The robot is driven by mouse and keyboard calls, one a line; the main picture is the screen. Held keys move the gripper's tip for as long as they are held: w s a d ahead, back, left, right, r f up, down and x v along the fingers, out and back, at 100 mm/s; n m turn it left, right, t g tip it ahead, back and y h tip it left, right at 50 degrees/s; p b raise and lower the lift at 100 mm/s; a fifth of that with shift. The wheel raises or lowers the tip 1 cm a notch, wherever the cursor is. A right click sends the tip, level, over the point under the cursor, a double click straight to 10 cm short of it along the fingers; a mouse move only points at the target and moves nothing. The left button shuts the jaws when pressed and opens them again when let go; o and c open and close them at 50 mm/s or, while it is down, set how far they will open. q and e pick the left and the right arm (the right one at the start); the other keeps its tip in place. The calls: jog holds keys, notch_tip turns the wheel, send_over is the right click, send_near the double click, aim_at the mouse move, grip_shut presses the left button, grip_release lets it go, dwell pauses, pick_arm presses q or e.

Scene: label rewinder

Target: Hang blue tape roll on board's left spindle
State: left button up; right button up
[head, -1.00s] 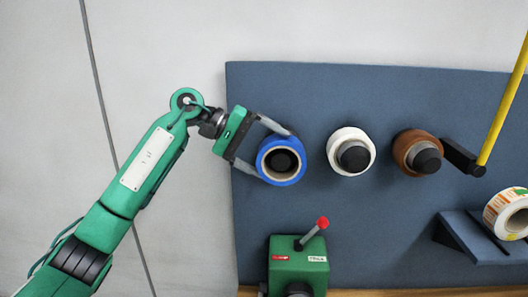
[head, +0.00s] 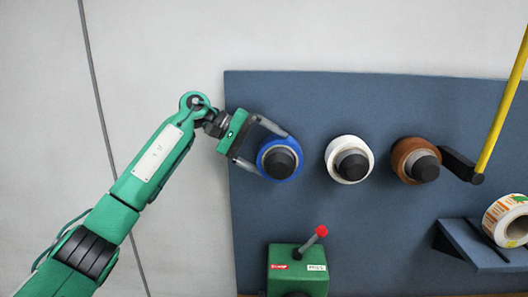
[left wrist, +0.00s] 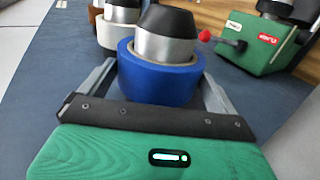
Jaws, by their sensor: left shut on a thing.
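The blue tape roll (head: 264,160) sits around the board's left spindle (head: 281,163), whose dark rounded end sticks out through the roll's core. In the left wrist view the blue roll (left wrist: 160,84) surrounds the spindle's silver collar and black cap (left wrist: 168,30). My left gripper (head: 272,153) is shut on the roll, one finger on each side of it. How far the roll sits from the board is hard to tell. My right gripper is not in view.
A white roll (head: 338,150) and a brown roll (head: 402,150) hang on spindles to the right on the blue board (head: 370,220). A green box with a red-tipped lever (head: 298,268) is below. A yellow bar (head: 503,102) and a label roll (head: 494,215) are at right.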

pick_arm(q)
jog(key=shift+w, duration=0.1)
jog(key=o, duration=0.8)
jog(key=shift+c, duration=0.2)
jog(key=shift+v, duration=1.1)
jog(key=v, duration=0.4)
jog(key=shift+a+r, duration=0.2)
jog(key=shift+a, duration=0.15)
